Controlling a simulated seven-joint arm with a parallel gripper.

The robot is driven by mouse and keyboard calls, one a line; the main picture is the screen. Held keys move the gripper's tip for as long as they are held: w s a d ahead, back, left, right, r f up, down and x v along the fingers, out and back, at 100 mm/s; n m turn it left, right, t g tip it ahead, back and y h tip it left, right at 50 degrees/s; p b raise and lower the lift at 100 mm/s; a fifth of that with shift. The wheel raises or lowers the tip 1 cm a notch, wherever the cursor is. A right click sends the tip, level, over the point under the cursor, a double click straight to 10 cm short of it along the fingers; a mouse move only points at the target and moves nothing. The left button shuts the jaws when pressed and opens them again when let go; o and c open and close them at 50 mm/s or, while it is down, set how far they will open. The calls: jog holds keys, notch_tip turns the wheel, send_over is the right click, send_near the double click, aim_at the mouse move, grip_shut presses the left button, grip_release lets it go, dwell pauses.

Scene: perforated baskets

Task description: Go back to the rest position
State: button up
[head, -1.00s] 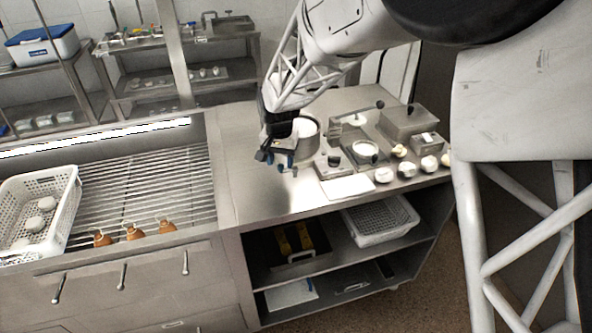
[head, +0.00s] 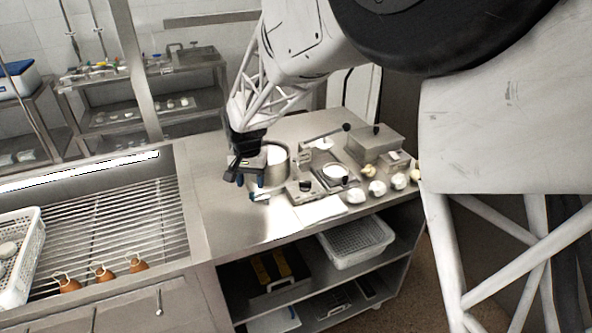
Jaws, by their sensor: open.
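My gripper (head: 248,190) hangs at the end of my arm, above the left part of the steel worktop (head: 235,222). Its blue-tipped fingers are apart and nothing shows between them. It is just left of and in front of a round metal pot (head: 273,178) with white contents, and partly covers it. I cannot tell how far above the worktop the fingertips are.
A metal press-like device (head: 331,176), a lidded box (head: 374,142) and several white round items (head: 377,188) crowd the worktop's right side. A white perforated basket (head: 356,241) is on the shelf below. Another basket (head: 34,262) stands on the slatted rack at left.

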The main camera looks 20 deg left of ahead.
jog(key=shift+d, duration=0.1)
jog(key=s+d+r, duration=0.1)
jog(key=d+r, duration=0.3)
jog(key=d, duration=0.7)
jog(key=s+d+r+m+t, duration=0.1)
jog(key=d+r, duration=0.4)
jog(key=d, duration=0.5)
jog(key=s+d+r, duration=0.1)
jog(key=d+r, duration=0.3)
jog(key=d, duration=0.7)
jog(key=s+d+m+t, duration=0.1)
jog(key=s+d+m, duration=0.1)
jog(key=s+d, duration=2)
jog(key=shift+d+r+t, duration=0.25)
jog(key=shift+d+t, duration=0.05)
jog(key=shift+d, duration=0.85)
